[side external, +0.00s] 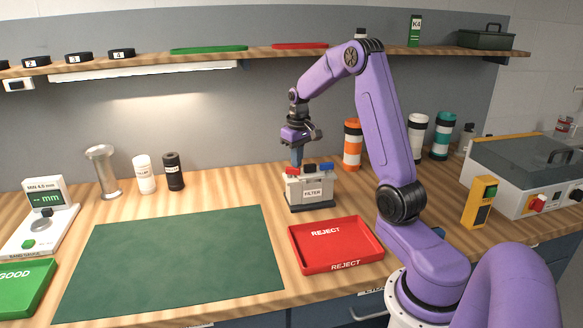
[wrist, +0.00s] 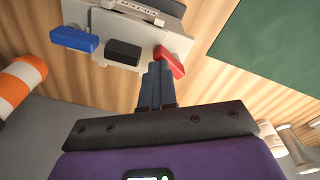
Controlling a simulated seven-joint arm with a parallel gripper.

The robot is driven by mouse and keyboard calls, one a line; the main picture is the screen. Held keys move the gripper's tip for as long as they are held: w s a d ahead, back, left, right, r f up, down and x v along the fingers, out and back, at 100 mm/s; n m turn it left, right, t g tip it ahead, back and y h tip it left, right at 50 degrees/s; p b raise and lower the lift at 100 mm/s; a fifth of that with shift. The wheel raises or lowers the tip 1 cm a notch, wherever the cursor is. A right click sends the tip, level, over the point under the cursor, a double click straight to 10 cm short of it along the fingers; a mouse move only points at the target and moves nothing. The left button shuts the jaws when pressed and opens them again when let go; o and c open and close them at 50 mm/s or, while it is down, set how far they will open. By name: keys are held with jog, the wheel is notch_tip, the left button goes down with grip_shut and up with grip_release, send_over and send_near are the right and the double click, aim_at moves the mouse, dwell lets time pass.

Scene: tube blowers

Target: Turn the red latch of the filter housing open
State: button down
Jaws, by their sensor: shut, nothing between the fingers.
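The filter housing (side external: 309,192) is a pale grey box with a FILTER label, standing upright on the bench behind the red tray. Three latches sit on its top: red (side external: 291,171), black (side external: 308,169) and blue (side external: 326,166). In the wrist view the red latch (wrist: 169,62) is at the right, slanted, with the black latch (wrist: 122,53) in the middle and the blue latch (wrist: 74,39) at the left. My gripper (side external: 297,163) points down over the housing's red-latch side. Its shut, empty fingertips (wrist: 155,70) are right beside the red latch; I cannot tell whether they touch it.
A red REJECT tray (side external: 350,264) lies in front of the housing. A green mat (side external: 175,262) covers the bench to the left. An orange-and-white bottle (side external: 351,155) stands close behind the housing. A yellow device (side external: 479,203) stands at the right.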

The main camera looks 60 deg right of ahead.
jog(key=shift+g+y, duration=0.4)
jog(key=shift+g, duration=0.1)
jog(key=shift+s+a+f, duration=0.3)
jog(key=shift+a+f, duration=0.25)
jog(key=shift+a, duration=0.35)
jog(key=shift+s+a+f, duration=0.25)
jog(key=shift+a+f, duration=0.3)
jog(key=shift+a, duration=0.3)
jog(key=shift+w+a+r, duration=0.15)
jog(key=shift+a, duration=0.1)
jog(key=shift+w+d+r, duration=0.1)
jog(key=shift+d+r, duration=0.1)
jog(key=shift+r, duration=1.15)
jog(key=shift+d+r, duration=0.15)
jog(key=shift+r, duration=2.05)
jog(key=shift+a, duration=0.1)
